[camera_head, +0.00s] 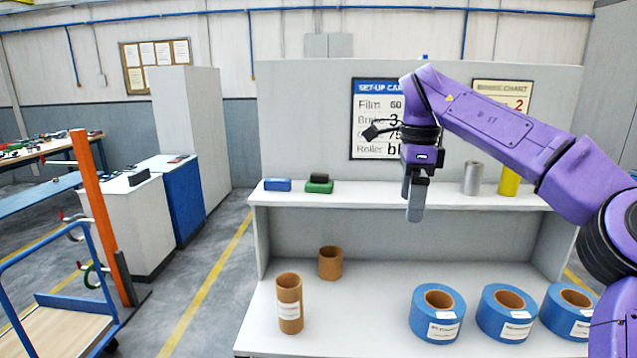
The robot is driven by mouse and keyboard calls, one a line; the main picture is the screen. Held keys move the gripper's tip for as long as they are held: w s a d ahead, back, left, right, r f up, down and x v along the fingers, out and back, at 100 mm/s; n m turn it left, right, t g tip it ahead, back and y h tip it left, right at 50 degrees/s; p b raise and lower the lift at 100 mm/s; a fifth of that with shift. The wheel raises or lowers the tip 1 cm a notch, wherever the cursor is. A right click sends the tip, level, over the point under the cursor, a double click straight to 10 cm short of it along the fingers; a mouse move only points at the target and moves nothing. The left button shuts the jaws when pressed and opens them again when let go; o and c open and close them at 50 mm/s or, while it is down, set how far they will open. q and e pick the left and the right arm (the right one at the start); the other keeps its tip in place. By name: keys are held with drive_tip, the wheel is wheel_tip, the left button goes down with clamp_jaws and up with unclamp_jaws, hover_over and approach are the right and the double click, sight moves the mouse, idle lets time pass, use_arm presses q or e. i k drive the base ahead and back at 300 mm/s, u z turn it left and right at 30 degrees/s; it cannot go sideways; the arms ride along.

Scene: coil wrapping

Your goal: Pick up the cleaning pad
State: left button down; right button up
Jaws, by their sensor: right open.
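On the upper shelf of the white workbench lie a small blue block (277,184) and, just right of it, a green block with a dark top (319,186). Either may be the cleaning pad; I cannot tell which from this view. My right gripper (415,205) points down at the shelf's front edge, well to the right of both blocks. It is open, seen nearly side-on, with nothing visible between its fingers. My left gripper is not in view.
A grey roll (472,178) and a yellow cylinder (509,181) stand on the upper shelf (380,196), right of my gripper. Below are brown tubes (289,305) and blue-wrapped coils (437,316). The shelf between the green block and my gripper is clear.

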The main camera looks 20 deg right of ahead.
sight(317, 183)
drive_tip(key=i, duration=1.4)
